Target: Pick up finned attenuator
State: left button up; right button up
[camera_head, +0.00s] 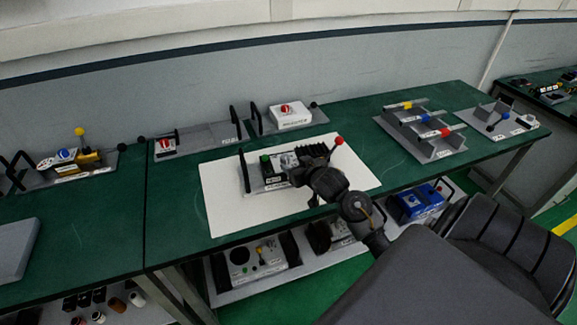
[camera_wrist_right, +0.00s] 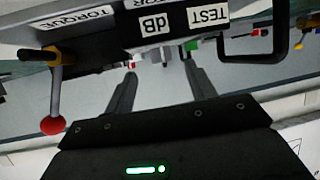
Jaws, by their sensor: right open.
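A grey fixture (camera_head: 252,184) with a black handle stands on the white mat (camera_head: 222,205). It carries a green knob (camera_head: 265,158), a silver part (camera_head: 289,160), a dark ribbed block (camera_head: 318,150) and a red-ball lever (camera_head: 338,141). The ribbed block may be the finned attenuator, but I cannot be sure. My right gripper (camera_head: 304,176) is over the fixture's front and hides part of it. In the right wrist view my right gripper (camera_wrist_right: 160,70) is open, its fingers under the panel labelled TORQUE, dB and TEST (camera_wrist_right: 155,27). My left gripper is not in view.
Grey trays with a red-topped white box (camera_head: 290,116) stand behind the mat. A grey rack (camera_head: 440,151) with coloured parts stands right. The red-ball lever (camera_wrist_right: 53,125) hangs beside my right gripper in the wrist view. The mat's front left is clear.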

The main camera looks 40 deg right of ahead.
aim_at(287, 159)
jog(key=p+x, duration=0.1)
jog(key=x, duration=0.4)
jog(key=shift+w+a+r+p, duration=0.1)
jog(key=shift+p, duration=0.2)
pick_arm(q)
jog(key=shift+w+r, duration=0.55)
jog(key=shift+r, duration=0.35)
pick_arm(e)
grip_shut()
dwell(0.3)
jog(key=shift+r, duration=0.1)
